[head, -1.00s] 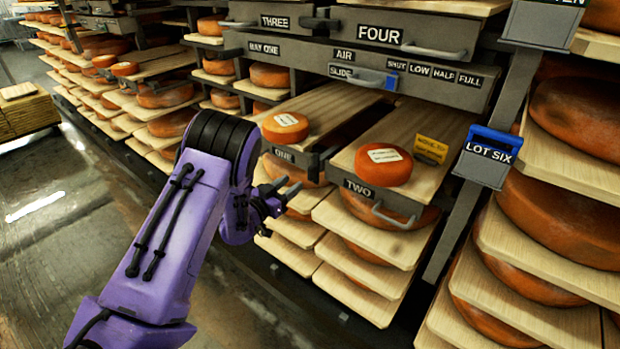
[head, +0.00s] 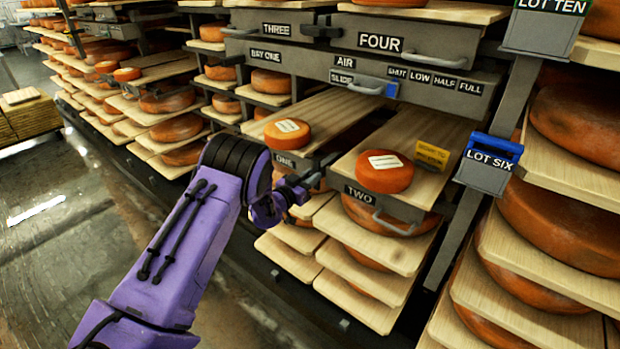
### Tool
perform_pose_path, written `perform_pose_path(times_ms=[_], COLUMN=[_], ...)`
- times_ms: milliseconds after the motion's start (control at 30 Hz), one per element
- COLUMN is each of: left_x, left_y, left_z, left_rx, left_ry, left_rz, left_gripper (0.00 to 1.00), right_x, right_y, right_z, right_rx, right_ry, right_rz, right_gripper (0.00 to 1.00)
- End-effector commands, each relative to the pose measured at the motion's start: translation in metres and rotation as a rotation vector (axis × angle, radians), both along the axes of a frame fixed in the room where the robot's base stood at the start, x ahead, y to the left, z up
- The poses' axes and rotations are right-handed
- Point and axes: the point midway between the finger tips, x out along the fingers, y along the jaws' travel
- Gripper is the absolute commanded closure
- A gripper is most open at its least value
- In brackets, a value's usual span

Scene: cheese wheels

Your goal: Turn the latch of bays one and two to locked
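The bay one board (head: 335,108) carries an orange cheese wheel (head: 287,134) and has a front strip labelled ONE. The bay two board (head: 422,150) carries another wheel (head: 384,172), with a front strip labelled TWO and a metal handle (head: 402,224). A dark latch-like piece (head: 326,160) sits at the right end of bay one's strip; its setting is too small to read. I cannot make out a separate latch on bay two. My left gripper (head: 308,184) is just below and left of that piece, fingers pointing at it. Contact and finger gap are unclear. My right gripper is not in view.
A grey panel (head: 300,65) with a slide handle (head: 357,86) runs above the bays. A post with a blue-topped LOT SIX box (head: 488,164) stands right. Lower boards with wheels lie below.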

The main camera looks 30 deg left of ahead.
Motion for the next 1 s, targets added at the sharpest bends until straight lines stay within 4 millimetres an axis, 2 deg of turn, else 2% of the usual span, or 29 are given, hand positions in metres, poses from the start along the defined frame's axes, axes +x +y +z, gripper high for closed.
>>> perform_pose_path(times_ms=[267,467,1000], left_x=[0.0,0.0,-0.001], left_y=[0.0,-0.001,-0.007], left_z=[-0.001,-0.002,-0.006], left_rx=[0.028,0.125,0.613], left_ry=[-0.002,-0.009,-0.047], left_rz=[0.001,0.0,0.0], left_gripper=[1.0,1.0,1.0], right_x=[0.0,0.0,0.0], right_y=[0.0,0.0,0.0], right_z=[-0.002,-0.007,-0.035], right_rx=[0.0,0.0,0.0], right_ry=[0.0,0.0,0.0], right_rz=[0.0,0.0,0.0], right_gripper=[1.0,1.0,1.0])
